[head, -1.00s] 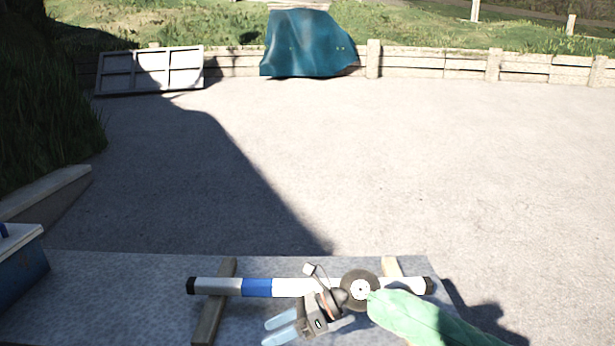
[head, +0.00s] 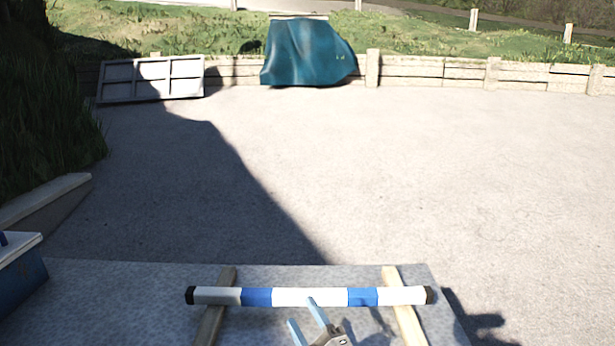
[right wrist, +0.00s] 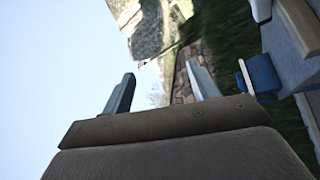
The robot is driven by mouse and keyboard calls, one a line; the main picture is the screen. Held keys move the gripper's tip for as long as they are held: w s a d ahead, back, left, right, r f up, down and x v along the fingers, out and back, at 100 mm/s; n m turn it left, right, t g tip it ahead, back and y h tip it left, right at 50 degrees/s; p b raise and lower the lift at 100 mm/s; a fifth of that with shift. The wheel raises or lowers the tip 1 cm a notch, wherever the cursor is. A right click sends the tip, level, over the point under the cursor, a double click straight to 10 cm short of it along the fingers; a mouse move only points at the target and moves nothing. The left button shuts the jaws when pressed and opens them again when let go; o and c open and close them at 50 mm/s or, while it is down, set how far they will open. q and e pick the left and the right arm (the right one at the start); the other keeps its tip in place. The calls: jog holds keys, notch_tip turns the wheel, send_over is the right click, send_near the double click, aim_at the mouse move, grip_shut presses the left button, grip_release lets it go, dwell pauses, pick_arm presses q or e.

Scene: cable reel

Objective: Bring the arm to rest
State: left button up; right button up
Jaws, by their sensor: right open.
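My right gripper (head: 307,322) is at the bottom middle of the head view, its two pale blue fingers apart and nothing between them. In the picture one fingertip overlaps the lower edge of a striped bar; I cannot tell whether they touch. The right wrist view shows the same two fingers (right wrist: 160,90) spread and empty, with sky and grass beyond. The white, blue and grey bar (head: 310,297) with black ends lies across two wooden supports. My left gripper is not in view.
The bar's supports, a left wooden block (head: 212,320) and a right one (head: 406,315), stand on a grey speckled tabletop (head: 120,300). A blue box (head: 20,270) is at the left edge. Open paving lies beyond, with a teal-covered object (head: 308,52) and a grey panel (head: 150,78) near the low wall.

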jog(key=s+d+f+m+g+h, duration=0.4)
jog(key=s+d+f+m+h, duration=0.15)
jog(key=f, duration=0.55)
jog(key=s+d+f+m+g+h, duration=0.45)
jog(key=f+m, duration=0.25)
jog(key=f, duration=0.4)
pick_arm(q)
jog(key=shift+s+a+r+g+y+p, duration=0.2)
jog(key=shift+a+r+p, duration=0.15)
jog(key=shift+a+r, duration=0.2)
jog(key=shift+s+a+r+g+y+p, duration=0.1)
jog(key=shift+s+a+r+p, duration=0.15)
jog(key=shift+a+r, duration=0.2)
pick_arm(e)
jog(key=s+d+f+m+g, duration=0.2)
jog(key=s+f+g, duration=0.1)
jog(key=s, duration=0.7)
jog(key=s+d+f+m+g+y, duration=0.1)
jog(key=s+f+g, duration=0.3)
jog(key=s, duration=0.7)
jog(key=shift+d+m+g, duration=0.45)
jog(key=shift+d+g, duration=0.1)
jog(key=shift+d, duration=0.2)
